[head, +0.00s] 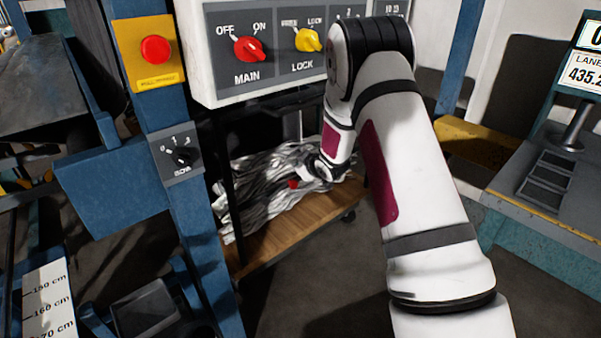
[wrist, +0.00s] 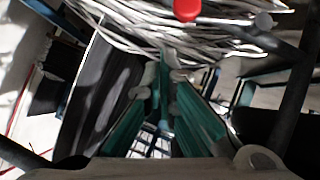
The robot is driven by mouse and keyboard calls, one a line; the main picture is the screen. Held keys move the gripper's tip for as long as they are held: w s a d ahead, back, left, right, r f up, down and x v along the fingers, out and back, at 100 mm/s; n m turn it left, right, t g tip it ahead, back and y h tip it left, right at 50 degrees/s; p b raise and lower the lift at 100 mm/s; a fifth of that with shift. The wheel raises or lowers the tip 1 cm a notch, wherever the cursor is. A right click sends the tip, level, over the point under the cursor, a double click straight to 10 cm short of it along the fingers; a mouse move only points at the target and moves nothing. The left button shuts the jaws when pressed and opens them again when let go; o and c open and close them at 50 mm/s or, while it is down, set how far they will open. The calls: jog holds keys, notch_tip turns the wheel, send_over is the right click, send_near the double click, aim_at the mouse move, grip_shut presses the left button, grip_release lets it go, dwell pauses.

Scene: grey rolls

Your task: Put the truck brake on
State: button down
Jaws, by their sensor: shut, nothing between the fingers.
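The truck is a low wooden-decked cart (head: 300,226) with a caster under its right end, loaded with a tangle of grey-white strips. A small red knob (head: 293,184) shows against the load, just left of my gripper (head: 316,170). The red knob also shows at the top edge of the wrist view (wrist: 187,9), with a dark bar running right from near it. I cannot tell for sure that this is the brake. My gripper (wrist: 165,75) is shut and empty, with its fingertips below the knob in the wrist view. Contact is not visible.
A control box (head: 270,62) with MAIN and LOCK knobs hangs above the cart, close to my arm. A blue post (head: 195,215) with a red button and a dial stands left. A scale-like bench (head: 555,185) stands right. Dark floor lies in front.

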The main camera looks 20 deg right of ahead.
jog(key=p+v, duration=0.1)
jog(key=v, duration=0.6)
jog(key=shift+s+d+r, duration=0.15)
jog(key=shift+d+r, duration=0.1)
jog(key=shift+d, duration=0.05)
jog(key=shift+r, duration=0.1)
jog(key=s+a+r+m+g+h, duration=0.2)
jog(key=s+a+r+m+g, duration=0.15)
jog(key=s+r, duration=1.3)
jog(key=s+a+r+m+g+y, duration=0.1)
jog(key=s+a+g, duration=0.15)
jog(key=s, duration=0.95)
jog(key=s+a+r+m+g, duration=0.15)
jog(key=s+a, duration=0.25)
jog(key=s, duration=0.7)
jog(key=s+a+g+y, duration=0.1)
jog(key=s+a+g, duration=0.2)
jog(key=s, duration=0.9)
notch_tip(320, 180, up, 16)
jog(key=t+p, duration=0.3)
jog(key=p, duration=1.1)
jog(key=shift+w+f, duration=0.15)
jog(key=shift+w, duration=0.3)
jog(key=c, duration=2.4)
grip_release()
